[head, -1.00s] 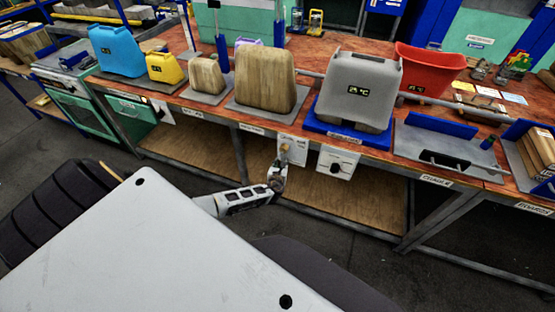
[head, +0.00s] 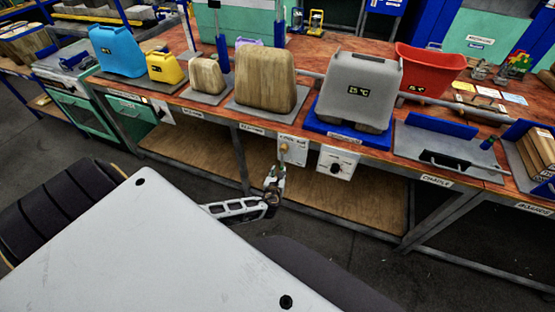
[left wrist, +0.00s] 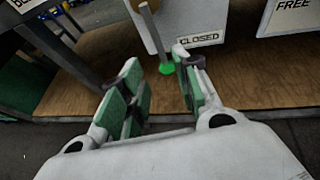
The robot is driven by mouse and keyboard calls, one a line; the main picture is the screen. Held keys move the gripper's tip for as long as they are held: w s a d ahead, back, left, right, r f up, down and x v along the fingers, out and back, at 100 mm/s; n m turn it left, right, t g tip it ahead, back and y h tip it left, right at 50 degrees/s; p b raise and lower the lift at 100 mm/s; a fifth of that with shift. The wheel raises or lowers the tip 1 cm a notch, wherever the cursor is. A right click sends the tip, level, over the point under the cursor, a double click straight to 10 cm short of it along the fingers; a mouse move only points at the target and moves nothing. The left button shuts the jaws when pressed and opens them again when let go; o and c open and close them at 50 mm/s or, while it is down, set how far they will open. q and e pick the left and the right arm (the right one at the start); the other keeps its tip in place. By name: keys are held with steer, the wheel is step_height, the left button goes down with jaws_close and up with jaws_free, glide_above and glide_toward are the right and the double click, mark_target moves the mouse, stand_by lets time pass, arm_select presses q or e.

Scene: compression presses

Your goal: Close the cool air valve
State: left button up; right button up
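The valve panel (head: 292,150) is a white plate on the bench's front edge with a brass-coloured fitting. In the left wrist view, the white plate (left wrist: 190,15) bears a "CLOSED" label. A grey lever (left wrist: 153,32) with a green tip (left wrist: 166,69) hangs down beside that label. My left gripper (head: 274,172) is just below the panel in the head view. The lever's tip shows beyond the gap, apart from the pads. My right gripper is out of view.
A white box with a black knob (head: 338,160) is right of the panel; its label reads "FREE" in the wrist view. The wooden lower shelf (head: 345,200) is bare. The grey canister (head: 358,90) and wooden blocks (head: 265,82) stand on the bench above.

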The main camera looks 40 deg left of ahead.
arm_select(q)
steer(key=shift+v, duration=1.05)
